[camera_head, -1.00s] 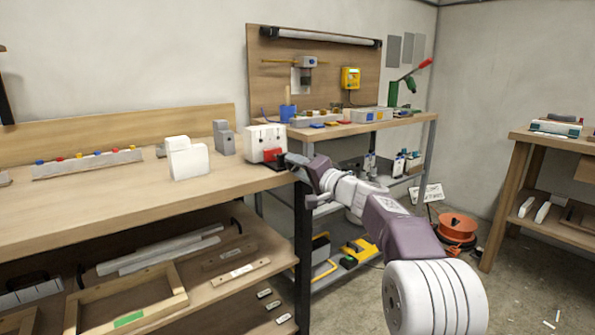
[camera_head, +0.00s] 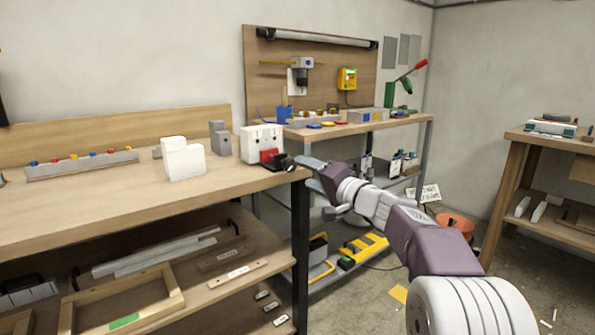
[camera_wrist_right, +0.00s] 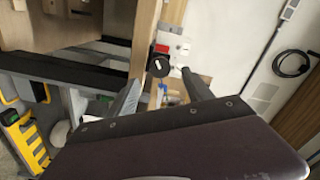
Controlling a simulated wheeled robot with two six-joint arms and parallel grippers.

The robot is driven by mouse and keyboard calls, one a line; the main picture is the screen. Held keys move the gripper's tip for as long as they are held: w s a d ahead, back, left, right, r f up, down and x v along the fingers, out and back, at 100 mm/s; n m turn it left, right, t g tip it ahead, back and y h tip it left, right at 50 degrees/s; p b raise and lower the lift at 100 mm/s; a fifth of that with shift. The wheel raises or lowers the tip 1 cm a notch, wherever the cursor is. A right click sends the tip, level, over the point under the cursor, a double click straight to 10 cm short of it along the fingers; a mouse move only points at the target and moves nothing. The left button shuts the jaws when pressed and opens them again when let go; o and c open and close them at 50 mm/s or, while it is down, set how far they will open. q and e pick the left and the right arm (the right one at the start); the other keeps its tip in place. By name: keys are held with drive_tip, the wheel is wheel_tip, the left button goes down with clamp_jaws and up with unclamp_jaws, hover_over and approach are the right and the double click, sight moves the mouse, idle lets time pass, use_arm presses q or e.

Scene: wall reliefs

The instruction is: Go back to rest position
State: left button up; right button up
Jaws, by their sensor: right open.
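My right gripper (camera_head: 298,163) is beside the front right corner of the long workbench (camera_head: 120,205), near a white box (camera_head: 262,141) with a red block (camera_head: 269,156) and a dark part at its foot. In the right wrist view the two fingers of my right gripper (camera_wrist_right: 163,90) stand apart with nothing between them. A white panel (camera_wrist_right: 181,47) with a red piece and a black round knob (camera_wrist_right: 158,68) shows ahead of the fingertips. My left gripper is not in view.
A white block (camera_head: 185,160) and a rail with coloured knobs (camera_head: 82,165) stand on the workbench. A second bench (camera_head: 360,127) with tools is behind my right arm. An orange reel (camera_head: 455,224) lies on the floor. Open floor shows at the lower right.

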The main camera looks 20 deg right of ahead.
drive_tip(key=v, duration=0.2)
drive_tip(key=shift+s+d, duration=0.1)
drive_tip(key=shift+s, duration=0.2)
